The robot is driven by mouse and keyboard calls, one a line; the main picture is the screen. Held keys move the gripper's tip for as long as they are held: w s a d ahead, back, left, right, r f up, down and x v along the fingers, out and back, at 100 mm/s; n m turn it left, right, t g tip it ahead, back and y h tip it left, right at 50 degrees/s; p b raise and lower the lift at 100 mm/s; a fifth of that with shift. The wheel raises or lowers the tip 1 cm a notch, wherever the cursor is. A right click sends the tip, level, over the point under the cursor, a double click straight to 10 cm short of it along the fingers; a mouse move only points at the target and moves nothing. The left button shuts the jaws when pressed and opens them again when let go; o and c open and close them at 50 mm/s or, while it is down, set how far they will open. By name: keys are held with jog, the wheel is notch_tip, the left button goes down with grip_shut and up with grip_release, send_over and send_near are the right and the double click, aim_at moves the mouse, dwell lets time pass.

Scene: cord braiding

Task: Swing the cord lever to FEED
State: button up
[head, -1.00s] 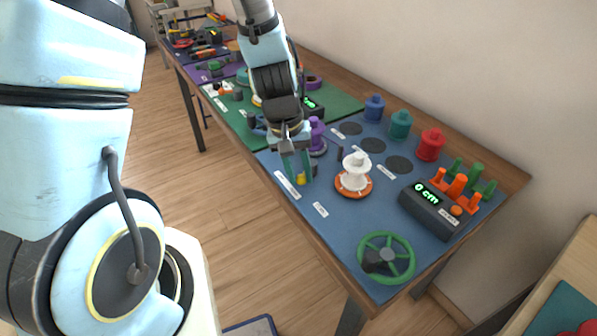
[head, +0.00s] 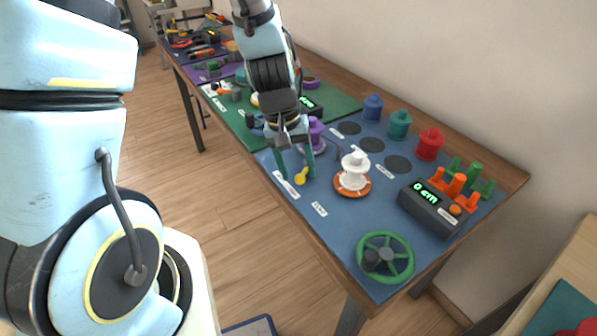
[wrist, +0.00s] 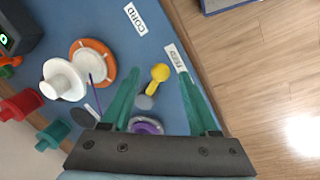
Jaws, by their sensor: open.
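The cord lever (wrist: 159,73) has a yellow knob and a grey pivot, and lies over the blue mat. In the head view the lever (head: 300,177) shows as a small yellow piece at the mat's near left edge. My gripper (head: 298,179) is open, with its green fingers on either side of the lever. In the wrist view the knob sits between the open fingertips, apart from both. A white label (wrist: 175,58) lies by the right finger and seems to read FEED, though it is small.
A white spool on an orange base (head: 353,174) stands right of my gripper, with a purple spool (head: 316,133) behind it. A dark counter (head: 430,209) reads 0 cm. A green handwheel (head: 386,258) is at the front. Red, teal and blue spools line the back.

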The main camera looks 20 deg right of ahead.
notch_tip(320, 180, up, 9)
jog(key=a, duration=0.1)
jog(key=shift+w+a+r, duration=0.15)
jog(key=shift+w+a, duration=0.15)
jog(key=shift+w, duration=0.1)
